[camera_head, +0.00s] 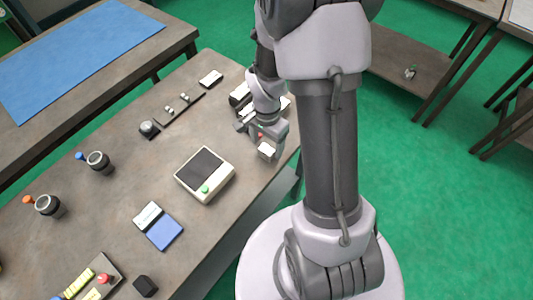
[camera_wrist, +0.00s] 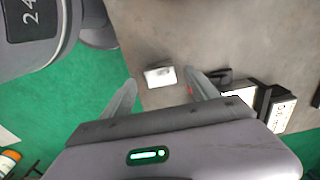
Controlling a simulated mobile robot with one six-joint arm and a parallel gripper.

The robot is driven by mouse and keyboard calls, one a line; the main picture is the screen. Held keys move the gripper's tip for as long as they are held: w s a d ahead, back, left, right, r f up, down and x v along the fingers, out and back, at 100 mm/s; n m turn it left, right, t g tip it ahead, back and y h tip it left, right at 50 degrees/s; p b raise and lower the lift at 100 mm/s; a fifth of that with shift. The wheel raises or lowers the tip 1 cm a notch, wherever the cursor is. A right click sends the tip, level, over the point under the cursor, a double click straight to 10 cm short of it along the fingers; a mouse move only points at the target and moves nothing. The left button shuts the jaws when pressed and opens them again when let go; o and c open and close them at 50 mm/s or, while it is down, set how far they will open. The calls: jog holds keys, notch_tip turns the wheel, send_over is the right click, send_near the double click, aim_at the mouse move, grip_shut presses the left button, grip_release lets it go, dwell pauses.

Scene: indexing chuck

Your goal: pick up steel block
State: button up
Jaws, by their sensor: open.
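The steel block (camera_head: 267,151) is a small, pale, box-shaped piece near the right edge of the grey-brown table in the head view. It also shows in the wrist view (camera_wrist: 160,77), lying on the table surface between the lines of my two fingers. My gripper (camera_head: 262,134) is open and empty, pointing down close to the block. In the wrist view its fingertips (camera_wrist: 161,80) lie on either side of the block with gaps to both. I cannot tell the exact height of the fingertips above the table.
A device with a dark screen (camera_head: 205,172) and green button stands left of the block. Black-and-white parts (camera_head: 240,93) stand behind my gripper, partly hidden. A blue-and-white pad (camera_head: 160,228), dark cups (camera_head: 98,162) and a black cube (camera_head: 145,286) are farther off. The table edge is near.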

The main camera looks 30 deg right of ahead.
aim_at(267, 149)
notch_tip(267, 149, down, 4)
jog(key=shift+r+b, duration=0.1)
jog(key=shift+b, duration=0.6)
jog(key=shift+r, duration=0.1)
grip_shut()
jog(key=shift+w+r, duration=0.1)
jog(key=shift+r, duration=0.05)
